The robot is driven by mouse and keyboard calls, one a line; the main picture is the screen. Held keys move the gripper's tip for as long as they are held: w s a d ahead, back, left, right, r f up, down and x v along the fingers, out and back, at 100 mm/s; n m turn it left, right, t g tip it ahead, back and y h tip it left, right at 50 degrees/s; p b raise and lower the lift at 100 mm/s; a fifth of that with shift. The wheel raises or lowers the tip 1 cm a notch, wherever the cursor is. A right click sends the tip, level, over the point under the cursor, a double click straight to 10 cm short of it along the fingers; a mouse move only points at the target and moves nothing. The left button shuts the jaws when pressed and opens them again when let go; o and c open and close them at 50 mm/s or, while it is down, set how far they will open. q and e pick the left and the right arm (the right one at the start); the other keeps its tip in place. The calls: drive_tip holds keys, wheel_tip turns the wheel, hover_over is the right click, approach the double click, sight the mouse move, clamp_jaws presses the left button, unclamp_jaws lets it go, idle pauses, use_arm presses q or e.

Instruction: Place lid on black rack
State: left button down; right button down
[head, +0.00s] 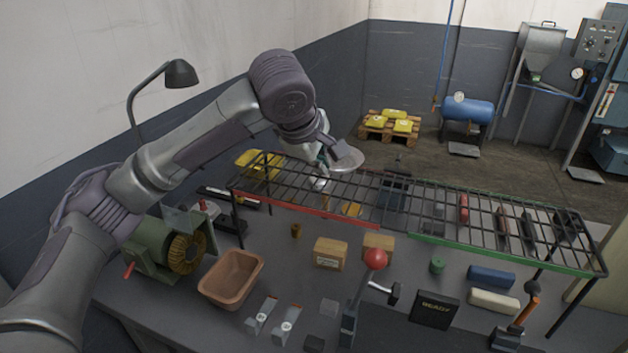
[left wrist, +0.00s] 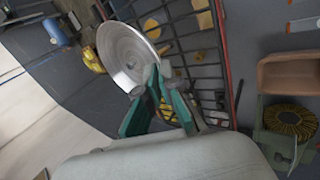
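The lid (head: 347,158) is a round silvery metal disc. In the left wrist view the lid (left wrist: 122,52) shows its ringed face. My left gripper (head: 328,158) reaches in from the left over the black rack's far left part. In the left wrist view its green fingers (left wrist: 158,84) close on the lid's edge. The black rack (head: 403,204) is a raised wire shelf with a red strip and a green strip along its front; it also shows in the left wrist view (left wrist: 183,43). The lid overlaps the rack's back edge; the gap between them cannot be judged. My right gripper is out of view.
A brown tray (head: 203,289), wooden blocks (head: 330,262) and a red-knobbed lever (head: 375,260) stand on the table in front of the rack. A green grinder (head: 150,255) stands at the left. The rack's middle is largely bare; what lies below shows through its wires.

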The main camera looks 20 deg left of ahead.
sight(319, 192)
use_arm(q)
drive_tip(key=shift+s+a+f, duration=0.15)
drive_tip(key=shift+a+f, duration=0.3)
wheel_tip(319, 192, down, 4)
drive_tip(key=shift+r+p, duration=0.1)
drive_tip(key=shift+p, duration=0.25)
drive_tip(key=c, duration=1.6)
unclamp_jaws()
drive_tip(key=d+b+v, duration=0.1)
drive_tip(key=v, duration=1.1)
drive_tip(key=shift+a, duration=0.45)
